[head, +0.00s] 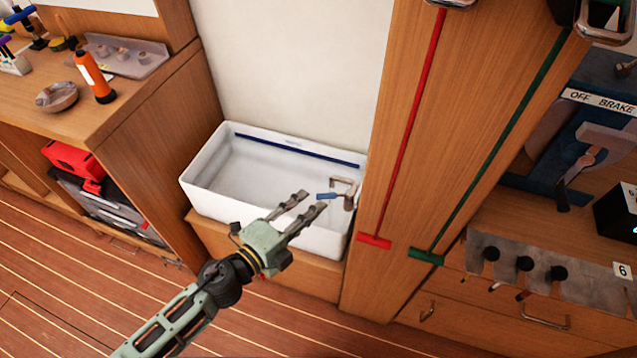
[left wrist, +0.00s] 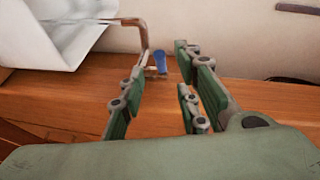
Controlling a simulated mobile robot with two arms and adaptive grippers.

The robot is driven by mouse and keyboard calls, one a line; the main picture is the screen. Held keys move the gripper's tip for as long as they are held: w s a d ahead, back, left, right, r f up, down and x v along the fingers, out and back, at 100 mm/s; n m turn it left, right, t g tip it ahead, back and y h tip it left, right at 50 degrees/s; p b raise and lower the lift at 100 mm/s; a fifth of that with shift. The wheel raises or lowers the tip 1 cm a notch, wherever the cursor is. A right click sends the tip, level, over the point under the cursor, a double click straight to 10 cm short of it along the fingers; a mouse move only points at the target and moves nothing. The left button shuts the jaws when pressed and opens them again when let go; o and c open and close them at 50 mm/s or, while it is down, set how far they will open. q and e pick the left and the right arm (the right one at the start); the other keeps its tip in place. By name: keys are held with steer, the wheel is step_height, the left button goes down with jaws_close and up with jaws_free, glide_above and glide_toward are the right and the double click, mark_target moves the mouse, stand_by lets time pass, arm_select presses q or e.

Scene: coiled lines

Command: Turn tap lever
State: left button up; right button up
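The tap (head: 349,192) is a bronze-coloured spout at the right end of a white sink (head: 206,200). Its short blue lever (head: 327,196) points left. My left gripper (head: 313,199) is open and empty over the sink's front right part, its fingertips close to the lever. In the left wrist view, the blue lever (left wrist: 160,62) shows in the gap between the fingertips, with the copper spout (left wrist: 143,35) just left of it. I cannot tell whether a finger touches the lever. My right gripper is not in view.
The sink's left half is clear.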

mark_target(325, 195)
arm_select(q)
steer(key=x, duration=0.6)
steer(key=shift+w+d, duration=0.2)
steer(key=shift+w, duration=0.05)
steer(key=shift+f, duration=0.1)
jaws_close()
